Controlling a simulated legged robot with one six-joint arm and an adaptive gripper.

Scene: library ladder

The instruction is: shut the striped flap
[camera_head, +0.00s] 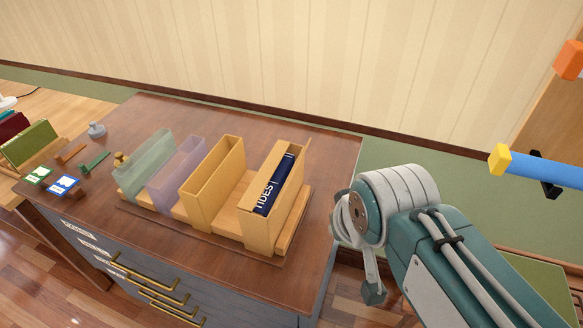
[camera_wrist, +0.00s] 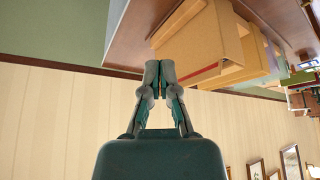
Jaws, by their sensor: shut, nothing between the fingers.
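A tan wooden box (camera_head: 253,215) on the brown cabinet top holds a dark blue book (camera_head: 275,184) lettered TIDES. In the wrist view a tan panel (camera_wrist: 190,48) with a thin red stripe (camera_wrist: 203,74) along one edge faces my gripper; it looks like the striped flap. In the head view the stripe is hidden; a low slanted tan board (camera_head: 292,228) shows at the box's right side. My gripper (camera_wrist: 159,68) is shut and empty. Its fingertips appear beside the striped panel; I cannot tell if they touch.
Left of the box stand an empty tan holder (camera_head: 212,185), a lilac clear one (camera_head: 176,172) and a green clear one (camera_head: 146,165). Small cards (camera_head: 64,184) lie farther left. Brass drawer handles (camera_head: 150,279) stick out in front. A blue bar (camera_head: 540,170) is at right.

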